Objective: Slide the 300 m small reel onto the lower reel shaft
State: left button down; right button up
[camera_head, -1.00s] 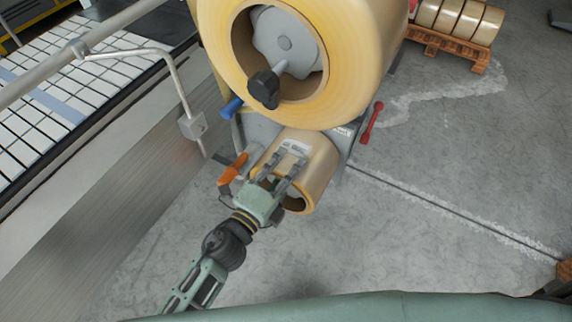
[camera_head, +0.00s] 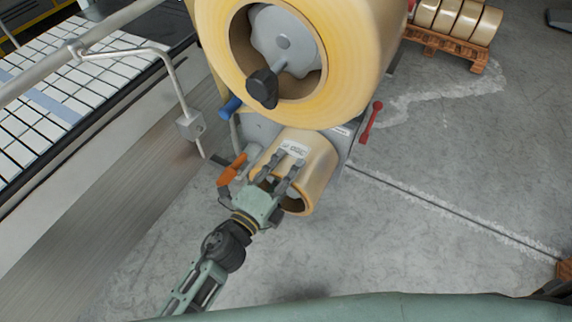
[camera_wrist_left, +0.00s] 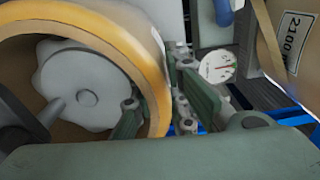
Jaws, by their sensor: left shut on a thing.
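The 300 m small reel (camera_head: 318,167) is a tan tape roll with a white label, below the big upper reel in the head view. My left gripper (camera_head: 287,161) is shut on its wall. In the wrist view, one finger of the gripper (camera_wrist_left: 158,98) is inside the core and the other outside the small reel (camera_wrist_left: 152,62). The lower reel shaft's grey hub (camera_wrist_left: 85,85) shows inside the core, so the reel is around it, at least in part. How far on it sits cannot be told. My right gripper is not in view.
The big upper reel (camera_head: 345,105) hangs close above, with a black knob (camera_head: 263,88) in front. An orange handle (camera_head: 232,170) is close left of my gripper, and a red handle (camera_head: 372,122) is at right. A bent rail post (camera_head: 182,90) stands left.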

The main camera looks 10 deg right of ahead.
pick_arm(q)
jog(key=shift+r, duration=0.25)
jog(key=c, duration=1.6)
grip_release()
jog(key=shift+c, duration=0.2)
jog(key=shift+s+f, duration=0.1)
jog(key=shift+f, duration=0.35)
jog(key=shift+r+v, duration=0.15)
jog(key=shift+v, duration=1.85)
jog(key=shift+r+v, duration=0.15)
jog(key=shift+v, duration=1.85)
